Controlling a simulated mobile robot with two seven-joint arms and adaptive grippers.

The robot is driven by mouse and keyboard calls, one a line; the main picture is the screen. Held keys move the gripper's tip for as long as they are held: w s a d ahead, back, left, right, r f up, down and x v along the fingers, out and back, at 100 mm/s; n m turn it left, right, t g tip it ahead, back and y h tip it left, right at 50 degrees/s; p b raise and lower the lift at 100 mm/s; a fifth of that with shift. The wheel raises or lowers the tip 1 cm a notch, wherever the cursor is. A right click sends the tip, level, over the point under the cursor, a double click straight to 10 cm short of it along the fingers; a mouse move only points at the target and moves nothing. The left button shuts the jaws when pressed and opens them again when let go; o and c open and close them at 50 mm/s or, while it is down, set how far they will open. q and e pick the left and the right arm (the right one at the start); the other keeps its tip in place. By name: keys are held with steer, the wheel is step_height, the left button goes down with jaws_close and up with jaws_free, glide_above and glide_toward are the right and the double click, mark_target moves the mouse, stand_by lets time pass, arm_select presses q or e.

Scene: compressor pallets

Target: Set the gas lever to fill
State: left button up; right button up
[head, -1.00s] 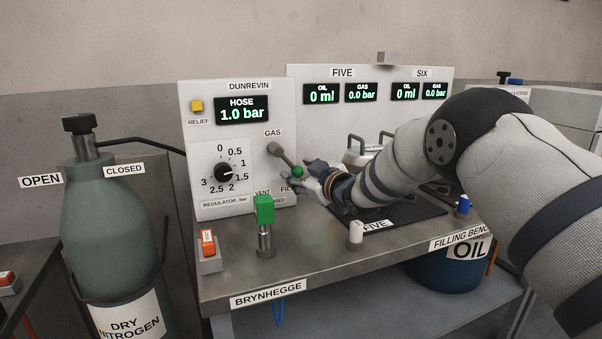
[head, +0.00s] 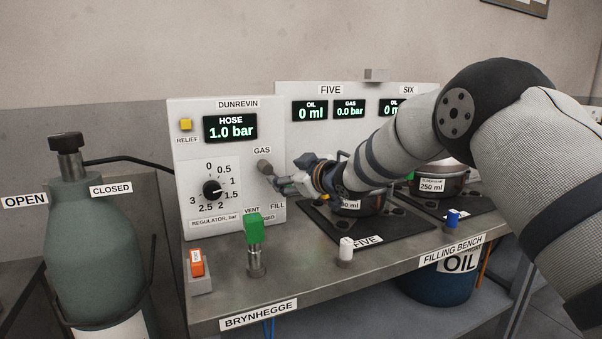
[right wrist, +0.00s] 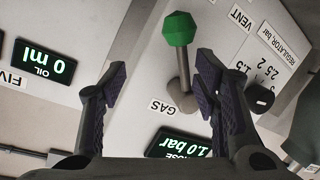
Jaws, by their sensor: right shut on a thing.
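The gas lever (head: 266,170) is on the white Dunrevin panel, under the GAS label (head: 262,151). In the head view its shaft slants down and right and its knob is hidden by my right gripper (head: 287,185). The right wrist view shows the lever (right wrist: 181,65) with its green knob (right wrist: 180,28). The FILL label (head: 277,207) and the VENT label (head: 252,210) are below the lever. My left gripper is out of view.
The hose display (head: 230,127) reads 1.0 bar. A regulator dial (head: 212,188), a green-capped valve (head: 254,228) and an orange switch (head: 197,263) are close by. A pot (head: 362,200) stands under my right arm. A nitrogen cylinder (head: 80,230) stands at left.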

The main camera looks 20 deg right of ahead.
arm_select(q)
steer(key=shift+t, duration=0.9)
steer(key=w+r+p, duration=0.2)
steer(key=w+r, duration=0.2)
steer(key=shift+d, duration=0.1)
arm_select(e)
steer(key=v, duration=1.4)
steer(key=shift+d, duration=0.3)
steer(key=shift+w+f, duration=0.1)
